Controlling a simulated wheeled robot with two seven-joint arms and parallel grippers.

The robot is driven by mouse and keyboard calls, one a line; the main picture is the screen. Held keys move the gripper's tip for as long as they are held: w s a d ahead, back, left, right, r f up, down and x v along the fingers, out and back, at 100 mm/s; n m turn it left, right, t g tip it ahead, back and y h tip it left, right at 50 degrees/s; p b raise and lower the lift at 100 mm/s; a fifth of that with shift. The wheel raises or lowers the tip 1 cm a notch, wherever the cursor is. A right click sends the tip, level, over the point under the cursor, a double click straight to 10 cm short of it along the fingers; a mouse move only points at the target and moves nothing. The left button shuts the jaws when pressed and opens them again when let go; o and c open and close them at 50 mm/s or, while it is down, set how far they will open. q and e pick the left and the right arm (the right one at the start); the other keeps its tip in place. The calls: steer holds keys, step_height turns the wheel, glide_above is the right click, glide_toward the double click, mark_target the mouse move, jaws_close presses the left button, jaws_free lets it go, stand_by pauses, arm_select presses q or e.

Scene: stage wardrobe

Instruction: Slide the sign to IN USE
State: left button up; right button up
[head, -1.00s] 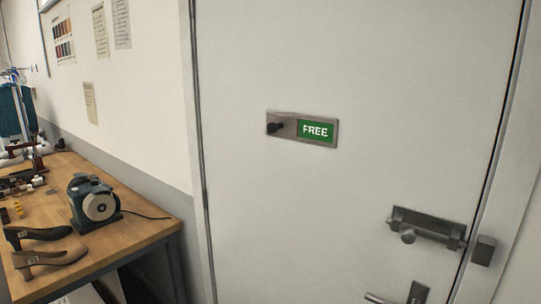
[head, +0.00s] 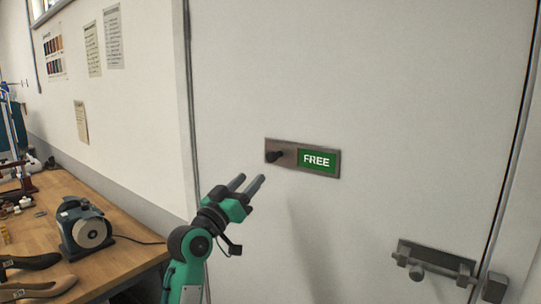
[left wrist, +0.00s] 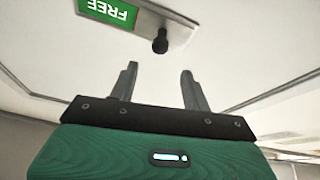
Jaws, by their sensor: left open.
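The sign (head: 303,147) is a metal plate on the white door, with a green panel reading FREE at its right end. A dark knob (head: 278,156) stands out at its left end. In the left wrist view the sign (left wrist: 178,6) appears upside down at the top, with the knob (left wrist: 160,41) beyond my fingertips. My left gripper (head: 251,181) is open and empty, just below and left of the knob, apart from it. It also shows in the left wrist view (left wrist: 160,70), its two fingers spread. My right gripper is not in view.
A bolt latch (head: 434,262) is on the door at lower right. On the left, a wooden workbench (head: 120,262) holds a grinder (head: 84,230) and shoes (head: 40,288). Papers hang on the wall. The door around the sign is clear.

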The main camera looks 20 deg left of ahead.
mark_target(269, 159)
arm_select(q)
steer(key=p+x, duration=0.3)
steer(key=x, duration=0.6)
steer(key=shift+w+r, duration=0.15)
steer(key=shift+w, duration=0.2)
steer(key=shift+w+d+r+p, duration=0.1)
steer(key=shift+w+d+p, duration=0.15)
steer(key=shift+w+p, duration=0.2)
steer(key=shift+w, duration=0.1)
